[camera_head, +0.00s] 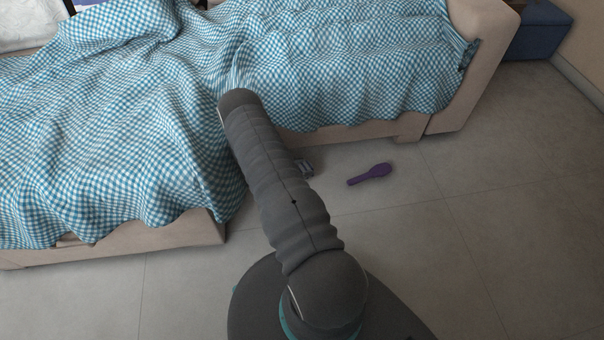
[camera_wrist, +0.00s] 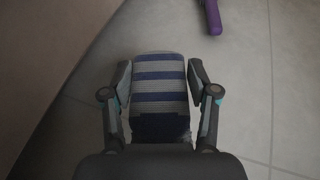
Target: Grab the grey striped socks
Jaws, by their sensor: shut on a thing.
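The grey striped socks (camera_wrist: 160,85), grey with dark blue bands, show in the wrist view between the two fingers of my gripper (camera_wrist: 159,95). My gripper is shut on them, with a finger against each side. Their lower end is dark and partly hidden by my gripper's body. In the head view, my arm hides the gripper; a small greyish thing (camera_head: 304,168) shows at the arm's right edge, too small to tell if it is the socks.
A purple hairbrush (camera_head: 370,174) lies on the tiled floor; part of it shows in the wrist view (camera_wrist: 212,14). A sofa (camera_head: 160,238) with a blue checked cover (camera_head: 330,65) stands behind and left. A dark blue box (camera_head: 537,30) is at back right. Floor at right is clear.

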